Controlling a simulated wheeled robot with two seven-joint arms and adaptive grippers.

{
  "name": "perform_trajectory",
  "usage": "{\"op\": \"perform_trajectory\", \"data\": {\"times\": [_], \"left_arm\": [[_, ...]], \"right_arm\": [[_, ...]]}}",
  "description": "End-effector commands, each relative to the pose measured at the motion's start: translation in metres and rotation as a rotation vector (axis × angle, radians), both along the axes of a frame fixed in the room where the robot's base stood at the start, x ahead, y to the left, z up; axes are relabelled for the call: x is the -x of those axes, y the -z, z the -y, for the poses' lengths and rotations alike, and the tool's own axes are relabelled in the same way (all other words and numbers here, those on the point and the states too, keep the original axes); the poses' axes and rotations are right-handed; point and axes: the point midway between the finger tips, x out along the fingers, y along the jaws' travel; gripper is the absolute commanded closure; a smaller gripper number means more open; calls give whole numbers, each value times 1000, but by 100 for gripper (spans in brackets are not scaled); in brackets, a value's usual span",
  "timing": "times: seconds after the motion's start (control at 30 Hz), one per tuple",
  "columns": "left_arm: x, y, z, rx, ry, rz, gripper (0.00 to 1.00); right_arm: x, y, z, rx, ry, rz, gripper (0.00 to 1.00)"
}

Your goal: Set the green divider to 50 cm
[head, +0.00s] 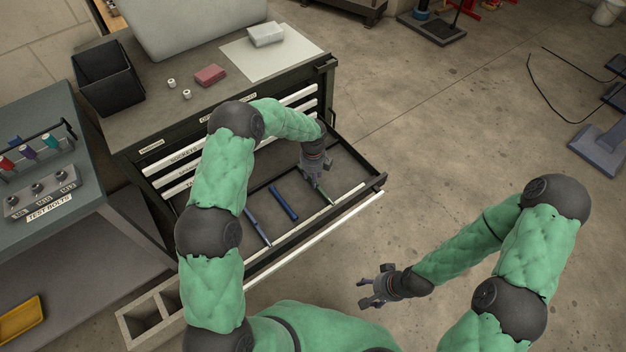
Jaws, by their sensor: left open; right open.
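The green divider (325,195) is a thin bar lying front to back in the open drawer (349,168), toward its right part. My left gripper (317,182) is open and points down at the far part of the green divider. Whether its fingers touch or straddle the divider cannot be told. A dark blue divider (284,203) and a grey-blue divider (257,226) lie to its left. A pale strip (300,229) runs along the inside of the drawer front; no figures on it are readable. My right gripper (369,291) is open and empty, in front of the drawer over the floor.
The cabinet top (205,100) holds a black bin (107,80), a red block (210,75) and a white block (265,35). A workbench (75,110) with a bolt rack stands at left.

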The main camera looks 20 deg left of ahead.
Motion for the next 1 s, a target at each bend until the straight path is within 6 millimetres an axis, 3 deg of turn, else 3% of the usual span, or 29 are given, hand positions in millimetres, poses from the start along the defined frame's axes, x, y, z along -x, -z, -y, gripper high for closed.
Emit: {"op": "perform_trajectory", "data": {"times": [0.13, 0.43, 0.47, 0.6, 0.83, 1.0], "left_arm": [[0, 9, 0, -1, 0, 1, 57], [0, 10, 0, -1, 0, 1, 57], [0, 10, 0, 0, 0, 1, 62], [0, 10, 0, -1, 0, 1, 100], [-2, 11, 1, 0, 1, 1, 100], [-21, 12, 15, -2, 2, 5, 100]], "right_arm": [[0, 4, 0, 0, 0, 0, 35], [0, 3, 0, 0, 0, 0, 35], [0, 3, 0, 0, 0, 0, 35], [0, 3, 0, 0, 0, 0, 35], [0, 4, 0, 0, 0, 0, 35], [0, 8, 0, 0, 0, 0, 35]]}}
